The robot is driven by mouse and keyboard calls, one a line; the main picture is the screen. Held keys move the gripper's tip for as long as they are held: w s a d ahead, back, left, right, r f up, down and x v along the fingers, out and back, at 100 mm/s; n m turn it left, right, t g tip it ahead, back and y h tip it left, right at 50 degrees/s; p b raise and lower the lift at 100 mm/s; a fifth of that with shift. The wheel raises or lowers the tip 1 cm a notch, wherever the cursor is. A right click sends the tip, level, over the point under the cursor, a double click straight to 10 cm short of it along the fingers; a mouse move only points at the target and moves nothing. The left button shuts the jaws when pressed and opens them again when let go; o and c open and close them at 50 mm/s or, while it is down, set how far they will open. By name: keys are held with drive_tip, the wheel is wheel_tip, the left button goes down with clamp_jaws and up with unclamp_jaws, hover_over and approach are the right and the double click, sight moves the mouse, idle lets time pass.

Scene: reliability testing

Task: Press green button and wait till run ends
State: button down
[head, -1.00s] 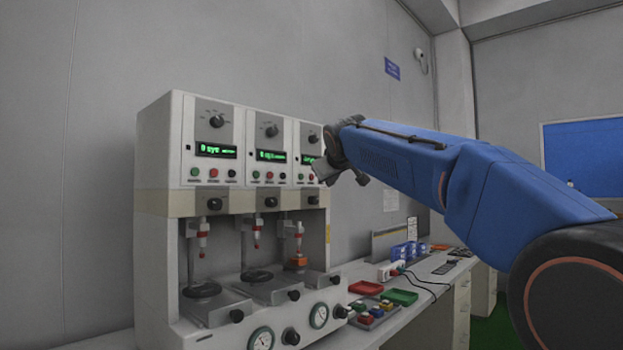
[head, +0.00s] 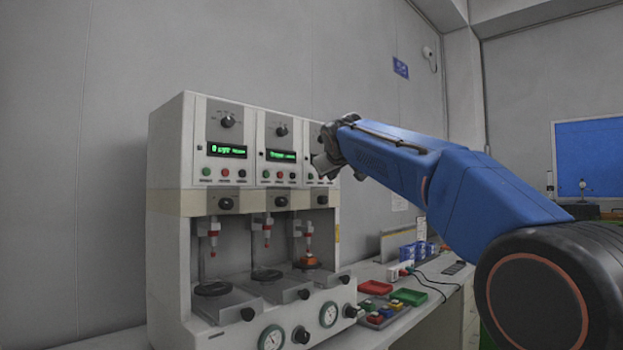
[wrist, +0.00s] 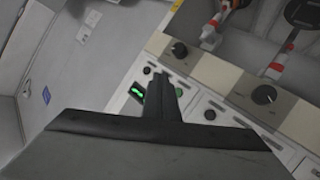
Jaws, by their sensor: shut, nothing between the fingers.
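The white test machine (head: 166,230) has three stations side by side. Each has a green display and a row of small buttons. Green buttons show on the left station (head: 206,171) and middle station (head: 266,174). A green button (head: 310,177) also shows at the right station, whose display is mostly hidden behind my gripper (head: 322,166). My gripper is shut and empty, in front of the right panel. In the wrist view its fingers (wrist: 160,92) overlap the panel beside a lit green display (wrist: 137,92). I cannot tell whether they touch a button.
An orange piece (head: 309,261) sits in the right station. Red (head: 376,287) and green (head: 408,295) trays and several coloured blocks lie on the bench at right. Knobs and gauges (head: 328,314) stick out along the machine's lower front.

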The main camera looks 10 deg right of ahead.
sight(311, 177)
drive_tip(key=shift+w+a, duration=0.8)
drive_tip(key=shift+w, duration=0.3)
drive_tip(key=shift+w+a, duration=0.8)
drive_tip(key=shift+w, duration=0.3)
drive_tip(key=shift+w+a, duration=0.1)
drive_tip(key=shift+w, duration=0.05)
idle(0.4)
drive_tip(key=shift+w+a, duration=0.2)
drive_tip(key=shift+w, duration=0.05)
